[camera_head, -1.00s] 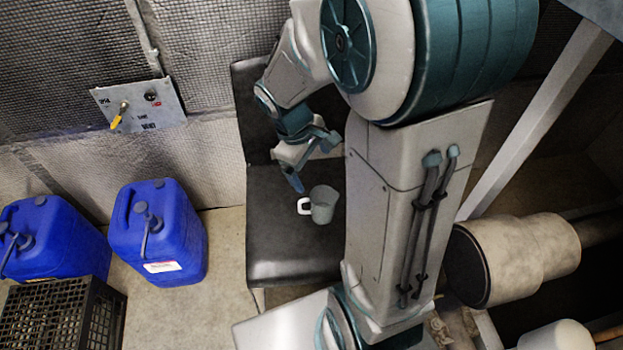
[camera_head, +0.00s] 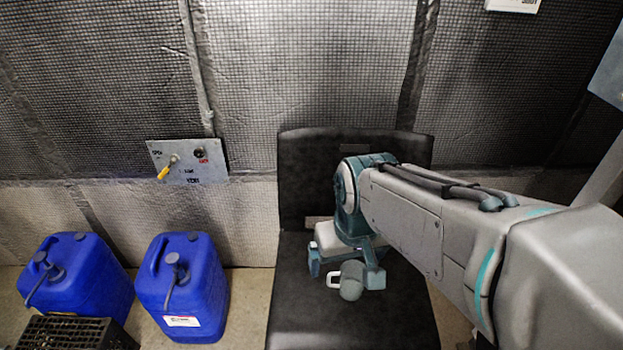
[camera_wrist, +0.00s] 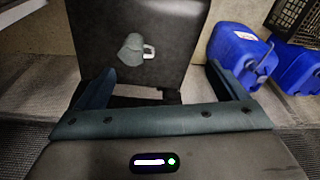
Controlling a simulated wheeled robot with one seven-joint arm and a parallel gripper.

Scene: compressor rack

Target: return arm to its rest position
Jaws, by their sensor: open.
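My gripper (camera_head: 346,274) is open and empty, above the black chair in the head view. Its two fingers stand wide apart in the wrist view (camera_wrist: 160,88), with nothing between them.
Two blue jerrycans (camera_head: 192,290) (camera_head: 88,280) stand on the floor left of the chair. A black crate (camera_head: 75,334) is at the lower left. A switch panel (camera_head: 188,163) with a yellow lever is on the quilted wall behind. Some floor between jerrycan and chair is clear.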

